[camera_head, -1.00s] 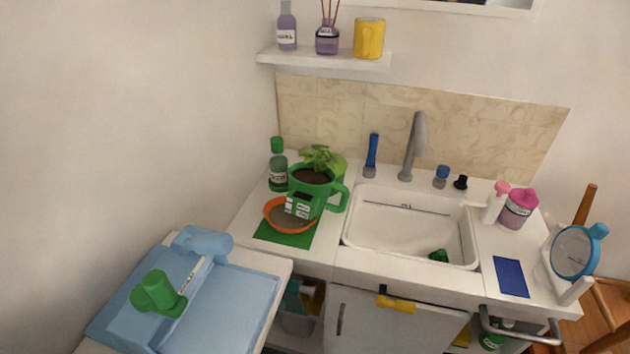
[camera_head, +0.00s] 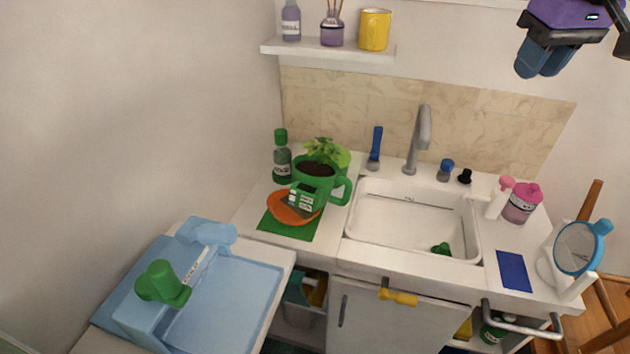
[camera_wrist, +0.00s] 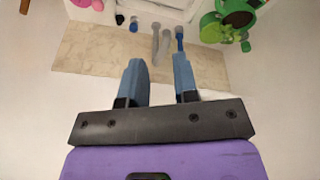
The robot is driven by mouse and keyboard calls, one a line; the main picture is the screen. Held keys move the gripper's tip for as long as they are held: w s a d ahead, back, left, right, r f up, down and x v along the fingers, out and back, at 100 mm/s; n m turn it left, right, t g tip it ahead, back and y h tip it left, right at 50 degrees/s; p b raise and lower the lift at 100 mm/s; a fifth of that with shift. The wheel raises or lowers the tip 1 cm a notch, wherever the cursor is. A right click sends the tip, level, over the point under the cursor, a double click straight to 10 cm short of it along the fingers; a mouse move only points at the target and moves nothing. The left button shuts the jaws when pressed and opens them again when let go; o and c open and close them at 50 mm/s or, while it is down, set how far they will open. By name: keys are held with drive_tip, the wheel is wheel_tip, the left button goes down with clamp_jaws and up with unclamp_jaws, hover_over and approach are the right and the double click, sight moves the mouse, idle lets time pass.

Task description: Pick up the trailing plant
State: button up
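The trailing plant (camera_head: 322,150) is a clump of light green leaves on the counter left of the sink. It stands close behind a dark green mug (camera_head: 318,188) with dark contents, which hides its lower part. In the wrist view the plant's light green (camera_wrist: 211,30) shows at the upper right, beside the mug (camera_wrist: 238,12). My gripper (camera_head: 541,66), purple with blue fingers, is high at the upper right, far from the plant. In the wrist view its two fingers (camera_wrist: 160,75) are apart with nothing between them.
An orange bowl (camera_head: 290,212) and a small grey-faced box (camera_head: 303,198) crowd the mug's front. A green bottle (camera_head: 282,160) stands left of the plant, the blue brush (camera_head: 375,148) and faucet (camera_head: 421,140) right. A wall shelf (camera_head: 330,53) hangs above.

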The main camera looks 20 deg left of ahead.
drive_tip(key=w+a+f+n, duration=0.2)
drive_tip(key=w+a+f, duration=0.1)
drive_tip(key=w+a, duration=0.5)
drive_tip(key=n+g, duration=0.4)
drive_tip(key=n, duration=0.2)
hover_over(303, 172)
drive_tip(key=w, duration=0.2)
wheel_tip(303, 172, down, 23)
drive_tip(key=f, duration=0.3)
drive_tip(key=s+f, duration=0.1)
drive_tip(key=f, duration=0.1)
drive_tip(key=shift+a+f, duration=0.15)
drive_tip(key=shift+a, duration=0.15)
drive_tip(key=shift+s+d+f, duration=0.1)
drive_tip(key=shift+s+f, duration=0.1)
drive_tip(key=shift+f, duration=0.7)
drive_tip(key=shift+s+d+f, duration=0.1)
drive_tip(key=shift+s+f, duration=0.05)
drive_tip(key=shift+f, duration=0.75)
drive_tip(key=shift+s+d+f, duration=0.1)
drive_tip(key=shift+s+f, duration=0.1)
drive_tip(key=shift+f, duration=0.7)
clamp_jaws()
